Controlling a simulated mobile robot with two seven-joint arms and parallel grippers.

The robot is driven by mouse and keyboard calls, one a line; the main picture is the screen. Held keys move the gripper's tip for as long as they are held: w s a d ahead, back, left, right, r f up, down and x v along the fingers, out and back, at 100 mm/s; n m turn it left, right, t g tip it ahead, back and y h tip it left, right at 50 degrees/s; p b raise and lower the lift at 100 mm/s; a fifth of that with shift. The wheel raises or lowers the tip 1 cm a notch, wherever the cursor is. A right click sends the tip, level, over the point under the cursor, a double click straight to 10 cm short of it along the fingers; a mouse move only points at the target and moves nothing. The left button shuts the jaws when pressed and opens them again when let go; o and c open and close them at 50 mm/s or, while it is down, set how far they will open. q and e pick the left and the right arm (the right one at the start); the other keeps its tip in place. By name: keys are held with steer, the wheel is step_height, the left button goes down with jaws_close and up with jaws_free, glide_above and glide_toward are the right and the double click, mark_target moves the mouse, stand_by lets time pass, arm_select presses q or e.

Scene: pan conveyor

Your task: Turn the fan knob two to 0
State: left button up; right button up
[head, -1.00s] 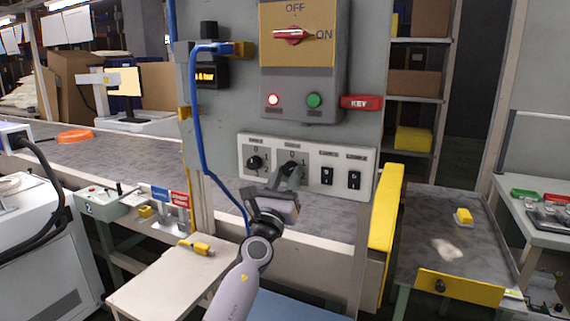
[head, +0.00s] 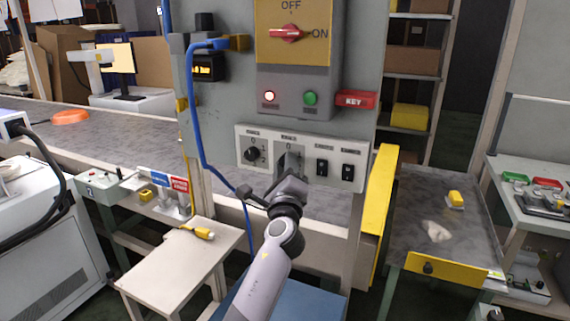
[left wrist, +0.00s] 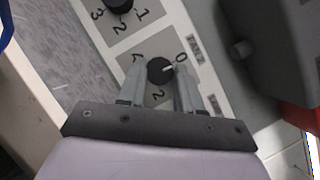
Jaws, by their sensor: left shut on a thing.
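Fan knob two is the black round knob (left wrist: 160,70) on the white panel (head: 243,170), in the left wrist view beside its FAN 2 label. My left gripper (left wrist: 163,75) is shut on this knob, one finger on each side. The knob's white mark points towards the right finger, close to the 0; a 2 shows below the knob. In the head view my left gripper (head: 289,170) reaches up to the panel and hides most of this knob. Fan knob one (head: 252,154) is to its left, with its edge in the left wrist view (left wrist: 120,4). My right gripper is not in view.
A blue cable (head: 199,120) hangs left. A yellow guard (head: 375,210) stands right.

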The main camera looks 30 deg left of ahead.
arm_select(q)
steer(key=shift+a+r+n+g, duration=0.1)
steer(key=shift+n+g, duration=0.2)
steer(key=shift+n, duration=0.4)
steer(key=o, duration=1)
